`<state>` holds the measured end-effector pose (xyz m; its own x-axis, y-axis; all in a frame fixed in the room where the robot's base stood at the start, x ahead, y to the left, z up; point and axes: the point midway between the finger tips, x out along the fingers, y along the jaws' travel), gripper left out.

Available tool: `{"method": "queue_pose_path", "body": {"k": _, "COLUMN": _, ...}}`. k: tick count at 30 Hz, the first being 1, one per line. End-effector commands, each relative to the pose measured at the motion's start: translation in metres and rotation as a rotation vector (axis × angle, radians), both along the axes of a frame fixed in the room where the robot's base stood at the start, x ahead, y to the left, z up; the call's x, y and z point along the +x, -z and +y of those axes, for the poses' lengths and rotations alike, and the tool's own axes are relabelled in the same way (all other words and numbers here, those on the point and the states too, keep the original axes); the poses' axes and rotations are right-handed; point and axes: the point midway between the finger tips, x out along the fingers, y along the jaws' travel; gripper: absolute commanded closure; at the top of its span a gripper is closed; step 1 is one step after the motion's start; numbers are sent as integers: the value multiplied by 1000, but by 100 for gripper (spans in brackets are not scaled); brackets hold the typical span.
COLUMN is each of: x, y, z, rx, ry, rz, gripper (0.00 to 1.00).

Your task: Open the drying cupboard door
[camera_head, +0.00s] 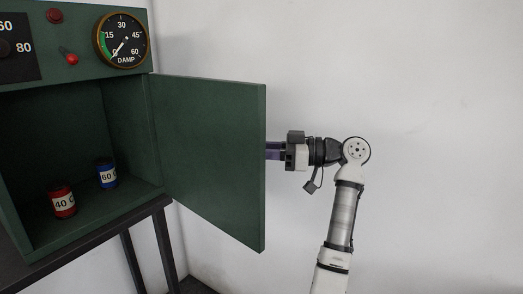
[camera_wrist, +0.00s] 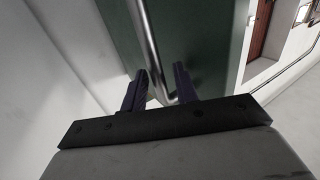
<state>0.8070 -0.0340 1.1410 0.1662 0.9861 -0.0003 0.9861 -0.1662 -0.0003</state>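The green drying cupboard (camera_head: 113,125) stands at the left in the head view. Its door (camera_head: 208,150) is swung wide open, with the inside exposed. My gripper (camera_head: 272,150) is at the door's outer face, its fingertips partly hidden behind the door's free edge. In the wrist view, the silver bar handle (camera_wrist: 148,40) runs down the green door (camera_wrist: 195,45) and bends at its lower end. My gripper (camera_wrist: 161,72) has its two dark fingers apart, one on each side of the handle, with gaps visible beside the bar.
A red jar marked 40 (camera_head: 62,203) and a blue jar marked 60 (camera_head: 106,175) stand inside the cupboard. A damp gauge (camera_head: 122,38) and a red-knobbed lever (camera_head: 70,58) are above. The cupboard rests on a dark stand (camera_head: 164,243). A white wall (camera_head: 430,90) is behind my arm.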

Motion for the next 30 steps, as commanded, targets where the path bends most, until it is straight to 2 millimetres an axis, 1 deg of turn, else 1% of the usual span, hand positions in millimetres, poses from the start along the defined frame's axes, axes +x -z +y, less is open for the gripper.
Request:
{"method": "queue_pose_path", "body": {"k": 4, "x": 0, "y": 0, "z": -3, "rx": 1, "ry": 1, "rz": 0, "gripper": 70}}
{"method": "queue_pose_path", "body": {"k": 7, "x": -2, "y": 1, "z": -13, "rx": 1, "ry": 2, "rz": 0, "gripper": 70}}
{"method": "queue_pose_path", "body": {"k": 11, "x": -6, "y": 1, "z": -37, "rx": 1, "ry": 4, "rz": 0, "gripper": 70}}
{"method": "queue_pose_path", "body": {"k": 18, "x": -16, "y": 1, "z": -92, "rx": 1, "ry": 3, "rz": 0, "gripper": 70}}
{"method": "queue_pose_path", "body": {"k": 21, "x": -19, "y": 1, "z": -111, "rx": 1, "ry": 2, "rz": 0, "gripper": 70}}
{"method": "queue_pose_path", "body": {"k": 25, "x": -21, "y": 0, "z": -127, "rx": 0, "ry": 1, "rz": 1, "gripper": 70}}
{"method": "queue_pose_path", "body": {"k": 30, "x": -23, "y": 0, "z": -136, "rx": 0, "ry": 0, "rz": -1, "gripper": 70}}
